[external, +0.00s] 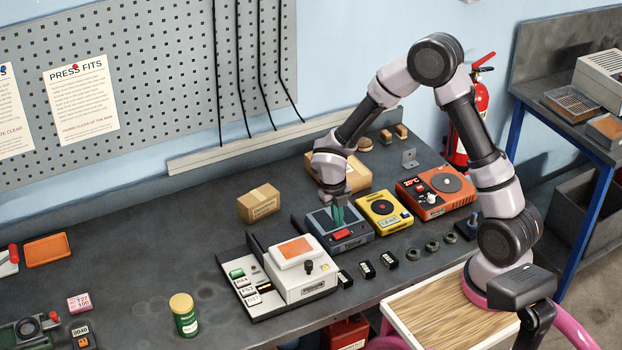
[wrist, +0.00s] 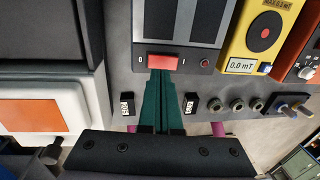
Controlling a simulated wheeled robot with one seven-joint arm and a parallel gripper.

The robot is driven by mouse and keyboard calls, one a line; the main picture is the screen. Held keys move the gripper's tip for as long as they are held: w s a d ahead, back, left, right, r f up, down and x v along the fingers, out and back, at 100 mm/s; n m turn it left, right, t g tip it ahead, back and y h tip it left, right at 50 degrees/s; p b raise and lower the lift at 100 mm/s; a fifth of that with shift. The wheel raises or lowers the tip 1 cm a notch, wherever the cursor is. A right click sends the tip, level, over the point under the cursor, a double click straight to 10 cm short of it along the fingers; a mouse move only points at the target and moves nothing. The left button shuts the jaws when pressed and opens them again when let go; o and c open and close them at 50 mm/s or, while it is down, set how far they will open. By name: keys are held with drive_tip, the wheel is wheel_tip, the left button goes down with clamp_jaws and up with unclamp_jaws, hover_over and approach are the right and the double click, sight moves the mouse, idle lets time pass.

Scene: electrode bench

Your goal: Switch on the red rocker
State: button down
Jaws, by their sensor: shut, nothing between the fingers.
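The red rocker (wrist: 163,61) is on the front of a grey-blue box (external: 322,222), between a "0" mark on its left and an "I" mark on its right. In the external view the rocker (external: 342,234) shows just below my fingertips. My gripper (external: 338,218) points down over the box with its teal fingers shut and empty. In the wrist view the fingertips (wrist: 161,74) end at the rocker's near edge, around its middle. I cannot tell whether they touch it or which way it is tilted.
A white unit with an orange panel (external: 295,250) stands close on the left. A yellow meter (external: 383,210) and an orange hotplate (external: 436,193) stand to the right. A cardboard box (external: 345,176) is behind.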

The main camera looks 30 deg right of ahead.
sight(345, 231)
wheel_tip(345, 231, up, 11)
drive_tip(key=a, duration=0.1)
drive_tip(key=shift+a+f, duration=0.2)
drive_tip(key=shift+d, duration=0.1)
drive_tip(key=shift+w+d+r, duration=0.15)
drive_tip(key=shift+d+r, duration=0.05)
drive_tip(key=shift+d, duration=0.5)
drive_tip(key=shift+f, duration=0.15)
drive_tip(key=f, duration=0.4)
drive_tip(key=d+f, duration=0.1)
drive_tip(key=f, duration=0.4)
drive_tip(key=d+f, duration=0.1)
drive_tip(key=f, duration=0.3)
drive_tip(key=shift+f, duration=0.35)
